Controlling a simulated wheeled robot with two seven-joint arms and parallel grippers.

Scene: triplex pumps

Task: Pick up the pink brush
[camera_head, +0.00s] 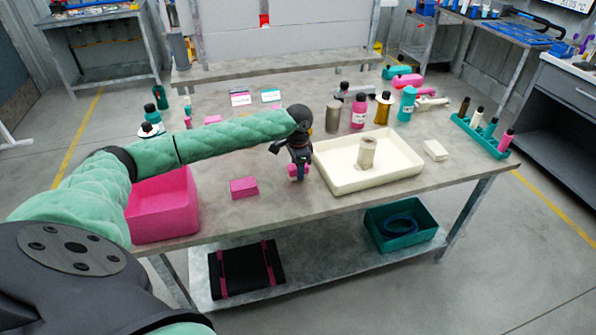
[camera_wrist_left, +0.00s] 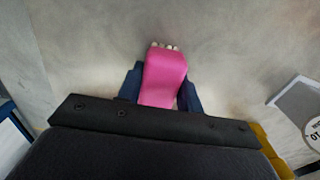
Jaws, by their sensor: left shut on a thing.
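The pink brush (camera_wrist_left: 164,78) sits between the two dark blue fingers of my left gripper (camera_wrist_left: 160,92) in the left wrist view. Its pale bristle tips show at the far end, over the bare grey table top. In the head view my left gripper (camera_head: 299,170) points down at the middle of the table, left of the cream tray, and is shut on the brush. Only a little pink of the brush (camera_head: 292,171) shows there beside the fingers. I cannot tell whether the brush touches the table. My right gripper is not in view.
The cream tray (camera_head: 334,178) with a beige cylinder (camera_head: 367,153) stands close right of the gripper. A pink block (camera_head: 243,187) and a pink bin (camera_head: 163,208) are to the left. Several bottles, including a pink one (camera_head: 359,112), stand behind. A teal rack (camera_head: 480,138) is at the right edge.

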